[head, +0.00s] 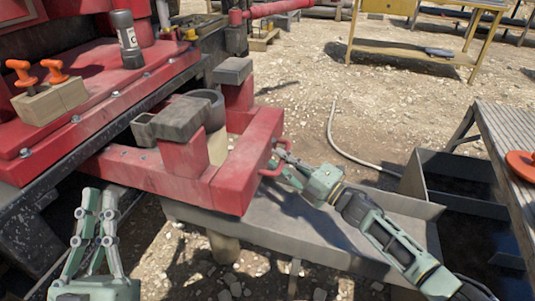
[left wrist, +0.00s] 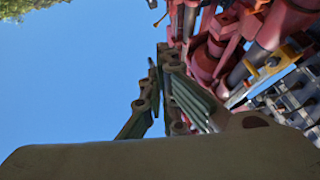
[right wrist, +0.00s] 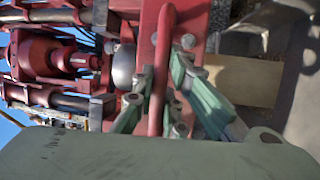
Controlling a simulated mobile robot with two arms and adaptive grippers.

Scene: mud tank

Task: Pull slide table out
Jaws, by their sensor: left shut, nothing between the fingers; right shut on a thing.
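The red slide table (head: 232,178) sticks out from the red machine over a grey metal trough. It carries red posts with grey blocks on top. A red bar handle (head: 271,171) is on its right end. My right gripper (head: 279,158) is shut on this handle; the handle also shows between its fingers in the right wrist view (right wrist: 166,75). My left gripper (head: 103,192) is shut and empty at the lower left, in front of the slide table and apart from it. In the left wrist view its fingers (left wrist: 162,65) point at sky and the machine.
The grey trough (head: 290,222) lies below the slide table. The red machine deck (head: 95,110) at left holds a wooden block with orange knobs (head: 48,98) and a dark flashlight-like cylinder (head: 127,40). A bench (head: 515,135) stands at right. Gravel ground beyond is mostly open, with a hose (head: 345,150).

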